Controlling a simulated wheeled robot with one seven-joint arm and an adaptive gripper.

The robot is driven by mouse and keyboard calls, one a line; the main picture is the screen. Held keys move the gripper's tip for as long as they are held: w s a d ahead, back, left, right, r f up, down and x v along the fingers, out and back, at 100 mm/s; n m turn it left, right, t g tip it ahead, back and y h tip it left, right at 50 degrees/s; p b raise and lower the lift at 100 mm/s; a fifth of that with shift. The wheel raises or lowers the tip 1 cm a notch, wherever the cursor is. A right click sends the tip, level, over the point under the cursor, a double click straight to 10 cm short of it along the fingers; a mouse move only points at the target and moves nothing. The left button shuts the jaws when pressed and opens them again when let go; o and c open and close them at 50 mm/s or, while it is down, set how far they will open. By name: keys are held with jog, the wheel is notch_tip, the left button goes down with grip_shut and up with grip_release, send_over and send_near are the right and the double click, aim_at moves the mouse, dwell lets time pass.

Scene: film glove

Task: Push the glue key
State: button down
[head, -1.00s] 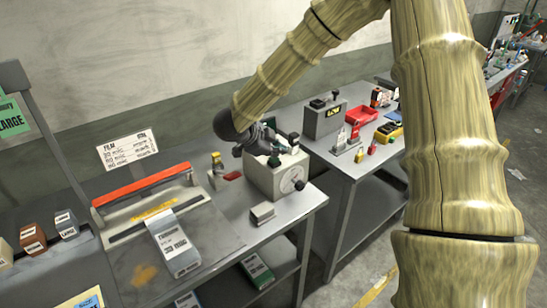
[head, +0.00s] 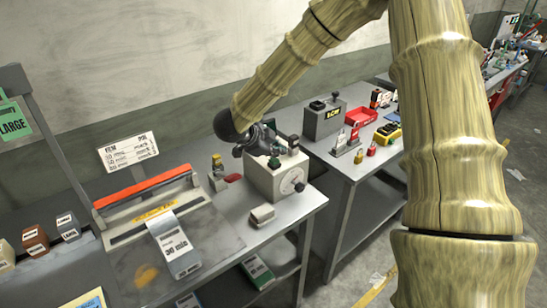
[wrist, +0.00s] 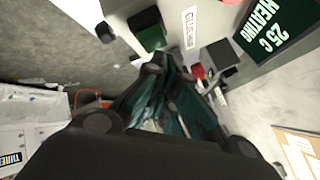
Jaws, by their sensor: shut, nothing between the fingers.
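The glue key (wrist: 150,28) is a green block on a dark base, at the top of the wrist view. A white label (wrist: 190,26) that seems to read GLUE stands to its right. My gripper (wrist: 172,65) is shut and empty, its dark green-padded fingers close below the key in the picture; I cannot tell whether they touch it. In the head view my gripper (head: 284,149) is low over the pale box-shaped machine (head: 262,180) with a round dial on its front. The gripper partly hides the machine's top, and I cannot pick out the key there for sure.
A dark display (wrist: 272,25) reading HEATING 25 C is right of the key. In the head view, a film sealer (head: 140,187) with a red bar stands left, and a small pale block (head: 262,214) lies in front of the machine. A second table (head: 345,165) holds several items.

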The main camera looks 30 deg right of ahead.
aim_at(276, 161)
jog(key=shift+r, duration=0.25)
notch_tip(276, 161, up, 6)
jog(key=p, duration=0.5)
jog(key=shift+f, duration=0.15)
